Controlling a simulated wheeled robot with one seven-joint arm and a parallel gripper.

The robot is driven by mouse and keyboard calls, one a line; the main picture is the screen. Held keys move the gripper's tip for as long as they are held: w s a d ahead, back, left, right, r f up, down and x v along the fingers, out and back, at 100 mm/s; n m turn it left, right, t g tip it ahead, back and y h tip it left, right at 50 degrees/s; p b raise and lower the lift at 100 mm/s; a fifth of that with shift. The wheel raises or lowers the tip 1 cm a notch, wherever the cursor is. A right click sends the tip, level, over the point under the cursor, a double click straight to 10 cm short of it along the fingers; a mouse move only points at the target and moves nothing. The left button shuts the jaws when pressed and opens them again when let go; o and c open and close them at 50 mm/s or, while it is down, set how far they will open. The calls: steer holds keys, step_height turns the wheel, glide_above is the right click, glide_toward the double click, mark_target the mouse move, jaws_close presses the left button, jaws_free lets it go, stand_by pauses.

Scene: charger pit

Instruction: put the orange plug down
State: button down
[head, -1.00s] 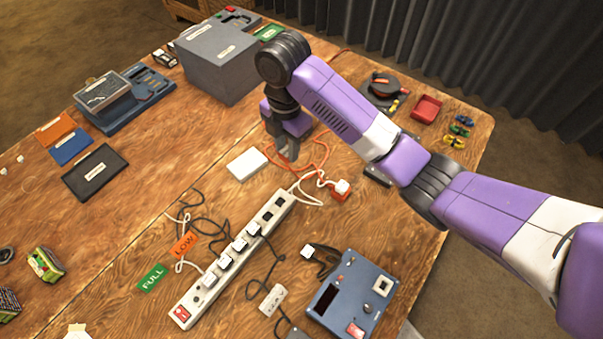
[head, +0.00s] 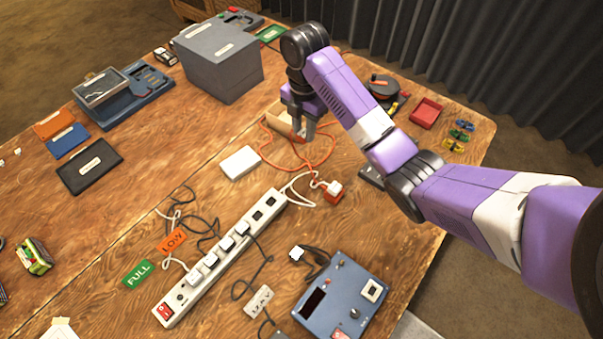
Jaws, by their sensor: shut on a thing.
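My gripper (head: 304,138) is in the upper middle of the head view, pointing down over the wooden table. It is shut on the orange plug (head: 299,139), of which only a small part shows between the fingers. The orange cable (head: 318,163) loops on the table below and around the gripper. I cannot tell whether the plug touches the table.
A tan open box (head: 277,114) stands just behind and left of my gripper. A white block (head: 240,162), a white power strip (head: 215,262) with several plugs, and a white plug on a red block (head: 333,192) lie nearer. A large grey box (head: 218,62) stands left.

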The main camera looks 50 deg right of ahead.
step_height(320, 180, down, 18)
steer(key=shift+b, duration=0.55)
steer(key=shift+f, duration=0.2)
steer(key=c, duration=1.1)
jaws_free()
step_height(320, 180, up, 12)
steer(key=b, duration=0.1)
steer(key=shift+r, duration=0.25)
